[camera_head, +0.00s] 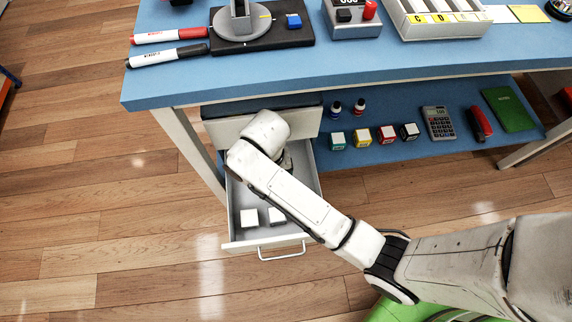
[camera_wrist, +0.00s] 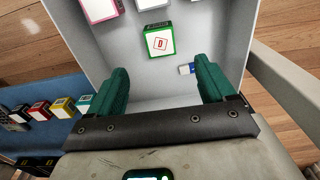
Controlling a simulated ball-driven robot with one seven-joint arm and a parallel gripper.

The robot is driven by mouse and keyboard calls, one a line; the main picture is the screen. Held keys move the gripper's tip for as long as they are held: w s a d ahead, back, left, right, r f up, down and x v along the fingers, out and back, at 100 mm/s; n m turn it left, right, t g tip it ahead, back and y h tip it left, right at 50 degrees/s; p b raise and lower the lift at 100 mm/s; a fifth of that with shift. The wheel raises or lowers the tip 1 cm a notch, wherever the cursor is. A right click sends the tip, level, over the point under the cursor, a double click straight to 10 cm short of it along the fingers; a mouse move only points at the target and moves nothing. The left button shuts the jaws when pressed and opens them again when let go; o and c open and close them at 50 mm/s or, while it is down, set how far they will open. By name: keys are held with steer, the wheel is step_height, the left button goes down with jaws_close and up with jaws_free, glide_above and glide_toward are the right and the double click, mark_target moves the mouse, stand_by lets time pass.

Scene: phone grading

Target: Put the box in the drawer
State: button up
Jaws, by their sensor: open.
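The drawer (camera_head: 233,200) is pulled open under the blue table. My gripper (camera_wrist: 161,70) is inside or just above it, largely hidden by my arm in the head view. Its two green fingers are apart with nothing held between them. A green box (camera_wrist: 160,42) with a red-framed D on its white top lies in the drawer, just beyond the fingertips. I cannot tell its exact gap from them. A pink-edged box (camera_wrist: 99,9) and another white-topped box (camera_wrist: 152,4) lie farther along. In the head view two white-topped boxes (camera_head: 249,218) (camera_head: 277,215) show near the drawer front.
A small blue-and-white item (camera_wrist: 187,69) is by the right finger. On the lower shelf stand a teal box (camera_head: 337,141), a yellow box (camera_head: 362,142), a red box (camera_head: 387,136) and a black box (camera_head: 409,131), beside a calculator (camera_head: 438,123). The drawer walls surround my gripper closely.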

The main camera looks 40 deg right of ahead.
steer(key=s+d+r+n, duration=0.2)
steer(key=s+d+n, duration=0.1)
steer(key=s, duration=0.5)
steer(key=s+d+r+n+t, duration=0.1)
steer(key=s+d+r+n, duration=0.1)
steer(key=s, duration=0.6)
steer(key=d+n, duration=0.1)
steer(key=d, duration=0.1)
steer(key=shift+s+d+r+n, duration=0.25)
steer(key=shift+d+r+n, duration=0.15)
